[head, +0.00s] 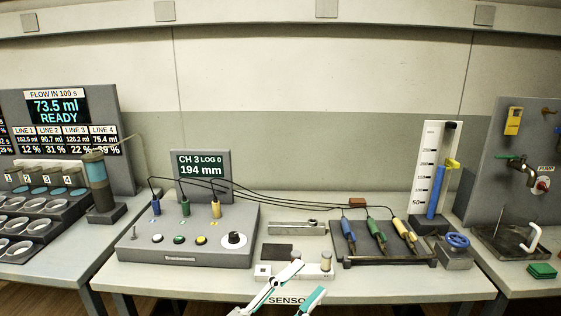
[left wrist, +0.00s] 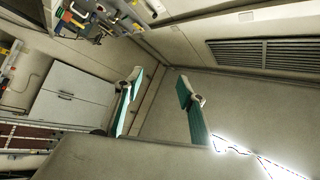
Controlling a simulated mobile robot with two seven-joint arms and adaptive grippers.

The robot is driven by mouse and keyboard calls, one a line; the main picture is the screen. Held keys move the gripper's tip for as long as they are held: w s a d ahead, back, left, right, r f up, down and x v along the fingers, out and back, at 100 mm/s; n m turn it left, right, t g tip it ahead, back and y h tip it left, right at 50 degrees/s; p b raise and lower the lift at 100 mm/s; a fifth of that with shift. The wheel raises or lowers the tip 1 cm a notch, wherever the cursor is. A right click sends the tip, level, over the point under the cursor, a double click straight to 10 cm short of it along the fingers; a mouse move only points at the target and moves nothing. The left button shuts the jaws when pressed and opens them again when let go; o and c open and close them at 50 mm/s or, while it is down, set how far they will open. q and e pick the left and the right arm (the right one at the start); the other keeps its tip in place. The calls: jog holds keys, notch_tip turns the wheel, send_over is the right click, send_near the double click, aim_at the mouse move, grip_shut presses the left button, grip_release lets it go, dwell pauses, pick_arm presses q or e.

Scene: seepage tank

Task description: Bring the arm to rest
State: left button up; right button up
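My left gripper (head: 303,282) shows at the bottom edge of the head view, in front of the bench's front edge. Its two white and teal fingers stand apart with nothing between them. In the left wrist view the same gripper (left wrist: 159,82) is open and empty, and the camera looks toward a wall and cabinet rather than the bench top. The rest of the left arm is cut off by the head view's lower edge. My right gripper shows in neither view.
The bench (head: 190,279) carries a grey console (head: 185,247) and a black tray (head: 385,262) of coloured probes. A measuring column (head: 436,185) and blue valve wheel (head: 457,240) stand right. A white block (head: 315,271) lies just beyond the gripper. A white cabinet (left wrist: 70,112) shows in the wrist view.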

pick_arm(q)
jog(key=a+f+n+t+y, duration=0.1)
jog(key=a+f+n+y, duration=0.5)
jog(key=f, duration=0.4)
jog(key=a+f+n+t+y, duration=0.2)
jog(key=a+f+n+y, duration=0.4)
jog(key=f, duration=0.4)
jog(key=s+a+f+n+g+y, duration=0.2)
jog(key=s+a+f, duration=0.4)
jog(key=f, duration=0.3)
jog(key=s+a+f+n+g+y, duration=0.2)
jog(key=s+a+f+n+g, duration=0.1)
jog(key=s+a+f, duration=0.3)
notch_tip(320, 180, down, 4)
jog(key=shift+s+n+g, duration=0.3)
jog(key=shift+s, duration=0.85)
